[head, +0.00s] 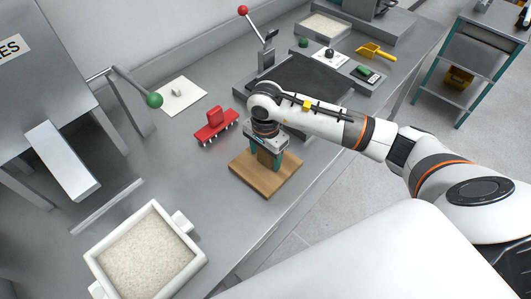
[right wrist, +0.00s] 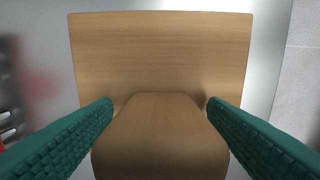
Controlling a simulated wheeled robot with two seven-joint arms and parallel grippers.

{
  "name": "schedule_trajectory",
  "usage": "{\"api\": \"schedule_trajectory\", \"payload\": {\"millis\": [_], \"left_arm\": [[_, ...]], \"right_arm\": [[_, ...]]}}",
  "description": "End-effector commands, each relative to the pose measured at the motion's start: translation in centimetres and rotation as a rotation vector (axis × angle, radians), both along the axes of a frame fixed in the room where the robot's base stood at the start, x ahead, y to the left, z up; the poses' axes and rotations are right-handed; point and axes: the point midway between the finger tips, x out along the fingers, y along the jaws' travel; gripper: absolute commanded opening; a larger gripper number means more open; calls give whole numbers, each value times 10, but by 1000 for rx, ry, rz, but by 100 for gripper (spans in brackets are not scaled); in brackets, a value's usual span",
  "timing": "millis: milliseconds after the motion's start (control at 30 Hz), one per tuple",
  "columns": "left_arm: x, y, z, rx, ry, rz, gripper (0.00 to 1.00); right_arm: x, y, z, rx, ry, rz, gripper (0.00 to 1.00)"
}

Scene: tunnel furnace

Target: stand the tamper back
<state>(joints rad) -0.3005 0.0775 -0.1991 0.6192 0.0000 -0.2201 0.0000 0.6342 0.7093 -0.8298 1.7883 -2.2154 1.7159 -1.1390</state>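The tamper (head: 249,178) is a flat light-wood plate with a rounded wooden grip block rising from its middle. My right gripper (head: 266,157) points down over it, with its green fingers on both sides of the grip block and appearing shut on it. In the right wrist view, the grip block (right wrist: 160,130) fills the space between the fingers, and the plate (right wrist: 160,45) lies flat below. I cannot tell whether the plate touches the steel table or hangs just above it. My left gripper is not in view.
A white tray of pale grains (head: 148,262) stands at the front left. A red rack-like piece (head: 216,126) and a paper sheet (head: 172,96) lie behind the tamper. A dark plate (head: 300,80), a yellow scoop (head: 374,51) and a lever with a red knob (head: 243,11) are farther back.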

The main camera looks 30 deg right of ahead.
Motion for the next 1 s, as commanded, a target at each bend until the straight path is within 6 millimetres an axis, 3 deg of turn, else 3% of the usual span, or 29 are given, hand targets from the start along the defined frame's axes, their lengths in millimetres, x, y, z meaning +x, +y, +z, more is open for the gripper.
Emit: {"api": "schedule_trajectory", "payload": {"millis": [367, 800, 1000], "left_arm": [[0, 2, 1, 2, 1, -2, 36], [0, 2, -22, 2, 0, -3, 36], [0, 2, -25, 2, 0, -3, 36]], "right_arm": [[1, 0, 8, 0, -4, 0, 67], [1, 0, 97, 0, -5, 0, 67], [1, 0, 119, 1, -2, -1, 67]]}}
